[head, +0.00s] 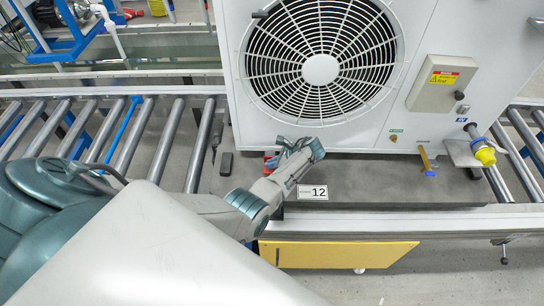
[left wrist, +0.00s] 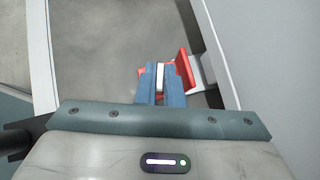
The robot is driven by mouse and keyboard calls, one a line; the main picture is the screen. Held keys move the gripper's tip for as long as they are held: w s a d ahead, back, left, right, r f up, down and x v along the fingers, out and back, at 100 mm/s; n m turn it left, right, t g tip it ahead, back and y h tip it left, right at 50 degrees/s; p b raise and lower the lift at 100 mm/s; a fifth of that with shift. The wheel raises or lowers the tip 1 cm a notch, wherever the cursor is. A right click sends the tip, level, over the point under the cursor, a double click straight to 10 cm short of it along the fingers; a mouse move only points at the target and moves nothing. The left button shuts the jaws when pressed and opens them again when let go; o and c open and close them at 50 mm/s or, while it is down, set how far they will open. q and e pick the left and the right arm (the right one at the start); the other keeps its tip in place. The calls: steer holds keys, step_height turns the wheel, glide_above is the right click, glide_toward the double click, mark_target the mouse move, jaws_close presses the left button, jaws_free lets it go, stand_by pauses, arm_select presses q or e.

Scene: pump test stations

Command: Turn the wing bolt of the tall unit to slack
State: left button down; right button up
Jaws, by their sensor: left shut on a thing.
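The tall unit (head: 416,40) is a white cabinet with a round black fan grille, standing on a dark grey slab (head: 400,185). My left gripper (head: 300,150) is at the front lower edge of the unit. In the left wrist view its blue-grey fingers (left wrist: 161,84) are close together around a narrow pale part. A red wing-like piece, seemingly the wing bolt (left wrist: 184,68), shows to the right of the fingers, with a little red at their left. In the head view a bit of red shows behind the gripper, mostly hidden. My right gripper is not in view.
A card marked 12 (head: 313,192) lies at the slab's front edge. A yellow-capped pipe (head: 485,154) and a brass-coloured lever (head: 425,158) stick out at the right. Roller conveyors (head: 168,140) run on both sides. A yellow panel (head: 335,254) is below.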

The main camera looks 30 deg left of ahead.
arm_select(q)
steer(key=shift+n+g, duration=0.3)
steer(key=shift+n, duration=0.2)
steer(key=c, duration=1.6)
jaws_free()
steer(key=shift+o, duration=0.2)
steer(key=shift+w, duration=0.1)
steer(key=shift+w+d+r, duration=0.1)
steer(key=shift+d+r, duration=0.2)
steer(key=shift+d, duration=0.05)
steer(key=b+v, duration=0.1)
steer(key=v, duration=0.8)
steer(key=shift+d+r+b, duration=0.2)
steer(key=shift+r+b, duration=0.15)
steer(key=shift+r, duration=0.05)
